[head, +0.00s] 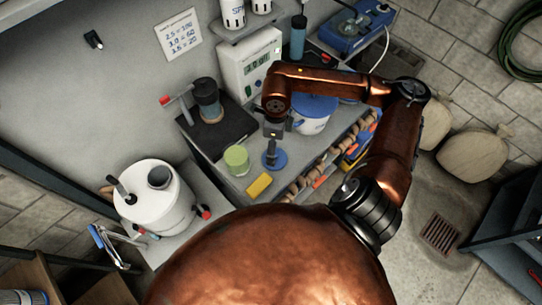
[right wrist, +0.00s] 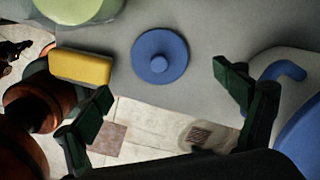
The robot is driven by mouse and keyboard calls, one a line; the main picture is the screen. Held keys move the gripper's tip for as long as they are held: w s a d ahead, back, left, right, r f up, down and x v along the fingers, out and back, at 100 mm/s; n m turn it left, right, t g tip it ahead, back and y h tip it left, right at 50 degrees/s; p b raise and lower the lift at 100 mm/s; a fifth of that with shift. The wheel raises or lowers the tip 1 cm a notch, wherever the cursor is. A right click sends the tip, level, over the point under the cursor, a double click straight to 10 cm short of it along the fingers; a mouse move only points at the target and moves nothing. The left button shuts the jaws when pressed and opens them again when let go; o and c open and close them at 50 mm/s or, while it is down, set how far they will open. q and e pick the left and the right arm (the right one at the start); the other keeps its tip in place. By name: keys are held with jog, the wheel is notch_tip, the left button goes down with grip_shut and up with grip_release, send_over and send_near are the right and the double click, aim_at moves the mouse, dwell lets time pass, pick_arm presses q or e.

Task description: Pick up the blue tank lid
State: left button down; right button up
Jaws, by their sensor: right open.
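The blue tank lid (head: 280,165), a round disc with a raised knob in its middle, lies flat on the grey bench top. In the right wrist view the lid (right wrist: 160,56) is at the upper centre, in the gap between the fingers and beyond their tips. My right gripper (head: 273,130) hangs above the bench near the lid; in the right wrist view the gripper (right wrist: 165,88) has its two dark green fingers wide apart, with nothing between them. The lid is apart from both fingers. My left gripper is not in view.
A white meter box (head: 249,68) stands behind. The bench's front edge is near.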

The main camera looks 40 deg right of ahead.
aim_at(281, 158)
jog(key=shift+f+p, duration=0.3)
jog(key=shift+f, duration=3.25)
jog(key=shift+c, duration=0.5)
jog(key=shift+s, duration=0.1)
jog(key=c, duration=1.1)
jog(key=shift+s+a+f, duration=0.1)
jog(key=shift+s, duration=0.05)
jog(key=c, duration=0.5)
jog(key=shift+c, duration=0.6)
